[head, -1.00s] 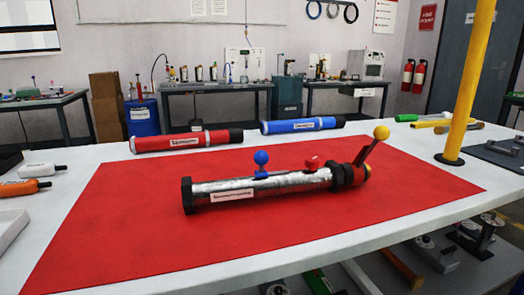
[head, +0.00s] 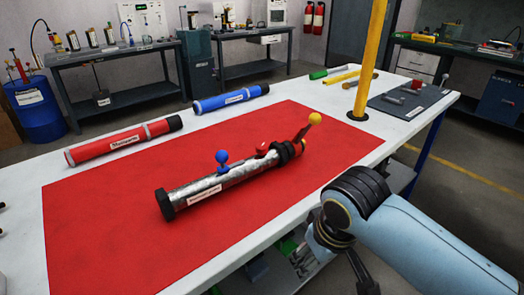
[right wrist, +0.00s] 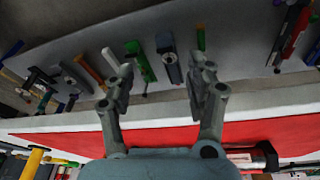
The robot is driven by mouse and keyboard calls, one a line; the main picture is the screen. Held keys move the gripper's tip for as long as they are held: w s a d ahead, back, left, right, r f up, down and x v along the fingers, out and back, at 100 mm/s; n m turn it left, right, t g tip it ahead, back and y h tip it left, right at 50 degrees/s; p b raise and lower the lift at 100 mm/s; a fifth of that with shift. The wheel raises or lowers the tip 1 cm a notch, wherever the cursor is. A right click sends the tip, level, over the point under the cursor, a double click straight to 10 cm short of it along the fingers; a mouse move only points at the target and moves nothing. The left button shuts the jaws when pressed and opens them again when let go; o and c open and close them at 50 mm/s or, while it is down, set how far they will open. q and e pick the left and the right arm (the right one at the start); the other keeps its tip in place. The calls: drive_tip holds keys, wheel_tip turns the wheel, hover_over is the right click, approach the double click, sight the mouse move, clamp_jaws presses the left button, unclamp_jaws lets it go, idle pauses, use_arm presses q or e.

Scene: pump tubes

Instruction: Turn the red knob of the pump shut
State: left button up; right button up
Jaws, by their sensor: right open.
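The pump (head: 205,190) is a silvery tube lying on the red mat (head: 110,225) in the head view, with dark ends. Its red knob (head: 261,148) sits on top, towards the far right end. A blue ball knob (head: 222,158) stands on top nearer the middle. A lever with a yellow ball (head: 315,119) rises at the far end. My right gripper (right wrist: 162,82) is open, with nothing between its fingers in the right wrist view. In the head view my right arm hangs off the table's front edge, right of the pump and apart from it. My left gripper is out of view.
A red tube (head: 125,141) and a blue tube (head: 232,99) lie behind the mat. A yellow post (head: 368,60) stands at the table's far right. Several tools lie on the lower shelf (right wrist: 250,60) below the tabletop. The mat around the pump is clear.

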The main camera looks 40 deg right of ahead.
sight(262, 146)
drive_tip(key=w+r+m, duration=0.1)
drive_tip(key=w, duration=0.1)
drive_tip(key=w+d+r+m, duration=0.1)
drive_tip(key=w, duration=0.2)
drive_tip(key=w+r+m, duration=0.1)
drive_tip(key=w, duration=0.2)
drive_tip(key=shift+d, duration=0.35)
drive_tip(key=w+r+m, duration=0.1)
drive_tip(key=w, duration=0.1)
drive_tip(key=w+d+r+m, duration=0.1)
drive_tip(key=w, duration=0.2)
drive_tip(key=w+d+r+m+g, duration=0.1)
drive_tip(key=w+r+m, duration=0.1)
drive_tip(key=shift+w+p, duration=0.3)
drive_tip(key=shift+p, duration=0.1)
drive_tip(key=w+d+r+m+g+y, duration=0.1)
drive_tip(key=w+d+r+m+g, duration=0.15)
drive_tip(key=w+r+m, duration=0.8)
drive_tip(key=f, duration=0.2)
drive_tip(key=w+f+n, duration=0.1)
drive_tip(key=f, duration=0.2)
drive_tip(key=d+f+n+t, duration=0.1)
drive_tip(key=f, duration=0.2)
drive_tip(key=shift+w+f+n+b, duration=0.25)
drive_tip(key=shift+w+b, duration=0.05)
drive_tip(key=shift+w, duration=0.05)
clamp_jaws()
